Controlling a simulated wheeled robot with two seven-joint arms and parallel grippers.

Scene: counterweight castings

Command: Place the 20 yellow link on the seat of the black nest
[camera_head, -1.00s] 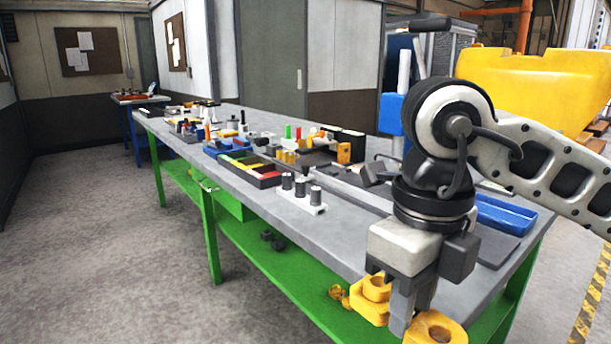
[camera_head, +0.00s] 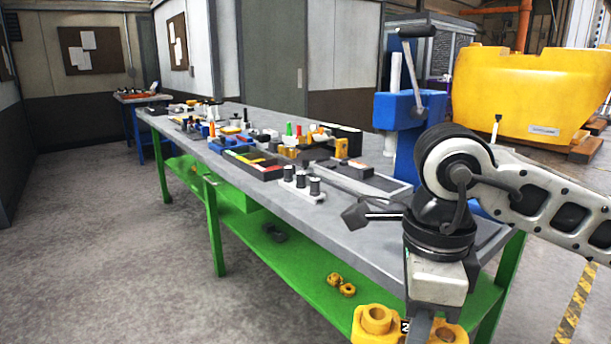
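The yellow link (camera_head: 376,322) is at the bottom edge of the head view, with part of a black number on a white label showing. My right gripper (camera_head: 419,328) comes in from the right and points down. One finger crosses in front of the link, and yellow shows on both sides of it. The gripper appears shut on the link, in front of the bench's near edge; the lower part is cut off by the frame. I cannot clearly pick out the black nest among the dark items on the bench. My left gripper is not in view.
The grey bench (camera_head: 330,226) has a white block with dark pegs (camera_head: 301,185), a dark compartment tray (camera_head: 252,164) and a dark angular piece (camera_head: 374,212). A blue press (camera_head: 400,111) stands behind. Yellow parts (camera_head: 341,286) lie on the green lower shelf.

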